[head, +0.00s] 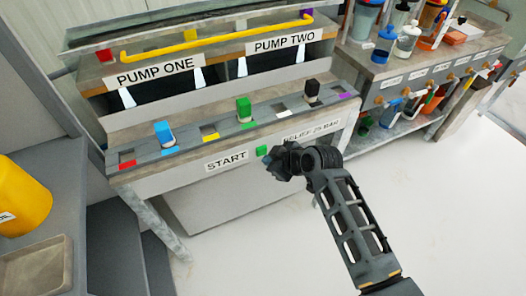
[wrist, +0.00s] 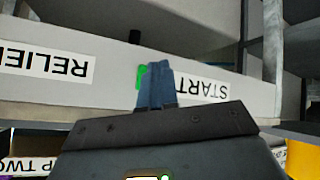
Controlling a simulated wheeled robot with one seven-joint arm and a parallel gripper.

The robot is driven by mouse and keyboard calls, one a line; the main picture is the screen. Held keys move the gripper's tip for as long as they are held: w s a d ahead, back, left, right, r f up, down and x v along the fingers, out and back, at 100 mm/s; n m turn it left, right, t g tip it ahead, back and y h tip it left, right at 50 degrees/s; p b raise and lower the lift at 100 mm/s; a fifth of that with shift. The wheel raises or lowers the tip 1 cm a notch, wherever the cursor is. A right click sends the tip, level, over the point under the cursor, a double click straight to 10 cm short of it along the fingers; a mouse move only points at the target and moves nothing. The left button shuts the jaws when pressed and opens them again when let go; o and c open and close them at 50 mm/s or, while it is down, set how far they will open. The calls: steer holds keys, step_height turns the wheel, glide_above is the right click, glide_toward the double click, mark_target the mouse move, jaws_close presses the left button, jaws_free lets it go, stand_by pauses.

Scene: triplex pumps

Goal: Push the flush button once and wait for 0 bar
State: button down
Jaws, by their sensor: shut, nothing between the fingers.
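A small green button (head: 262,151) sits on the front face of the pump bench, between the START label (head: 227,160) and a partly hidden label beginning RELIEF (head: 308,133). No label reading FLUSH and no pressure readout is legible. My gripper (head: 272,168) is shut and empty, just right of and below the green button in the head view. In the wrist view, where the labels appear upside down, its blue-grey fingers (wrist: 157,70) partly cover the green button (wrist: 141,78). I cannot tell whether they touch it.
The bench top holds a blue block (head: 164,133), a green block (head: 244,108) and a black block (head: 312,92). A yellow rail (head: 210,40) runs above the PUMP ONE (head: 155,73) and PUMP TWO (head: 284,43) labels. A yellow container (head: 22,198) stands left. The floor before the bench is clear.

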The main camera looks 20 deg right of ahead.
steer(key=shift+s+p, duration=1.2)
steer(key=shift+s, duration=1.8)
